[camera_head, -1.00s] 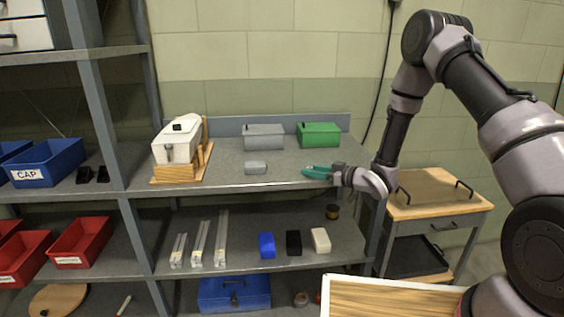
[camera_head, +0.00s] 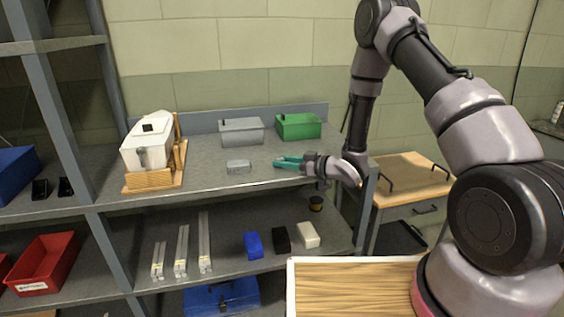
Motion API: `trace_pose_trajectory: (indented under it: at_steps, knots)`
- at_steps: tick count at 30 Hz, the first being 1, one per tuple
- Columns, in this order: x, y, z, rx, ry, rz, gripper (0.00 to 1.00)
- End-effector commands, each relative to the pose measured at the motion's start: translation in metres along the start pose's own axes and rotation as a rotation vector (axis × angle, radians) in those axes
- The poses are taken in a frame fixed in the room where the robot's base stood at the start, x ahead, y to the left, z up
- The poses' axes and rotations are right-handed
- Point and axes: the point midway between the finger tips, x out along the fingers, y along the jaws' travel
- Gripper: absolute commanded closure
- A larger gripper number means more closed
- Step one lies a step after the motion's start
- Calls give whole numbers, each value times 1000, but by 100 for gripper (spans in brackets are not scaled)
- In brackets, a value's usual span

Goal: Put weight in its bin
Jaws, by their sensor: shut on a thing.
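A small grey block (camera_head: 238,167), which may be the weight, lies on the upper shelf in front of a grey lidded bin (camera_head: 241,131). A green lidded bin (camera_head: 298,126) stands to the right of the grey bin. My gripper (camera_head: 288,161) is over the right part of this shelf, to the right of the grey block and apart from it. A teal two-pronged piece shows at its jaws, pointing left. It is too small to tell fingers from held thing, and any other held thing is hidden.
A white box on a wooden stand (camera_head: 147,150) is at the left of the shelf. Silver rails and blue, black and white blocks (camera_head: 307,235) are on the shelf below. A wood-topped cart (camera_head: 408,172) stands right. A wooden board (camera_head: 350,285) is in front.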

Motion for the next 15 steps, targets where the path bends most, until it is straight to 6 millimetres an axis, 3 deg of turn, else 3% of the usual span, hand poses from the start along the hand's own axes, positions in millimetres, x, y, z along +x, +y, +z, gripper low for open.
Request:
trace_pose_trajectory:
  at_steps: [4,5,6,15]
  knots:
    - [1,0,4,1,0,0,100]
    - [1,0,4,1,0,0,49]
    - [1,0,4,1,-1,0,33]
    - [1,0,4,1,0,0,30]
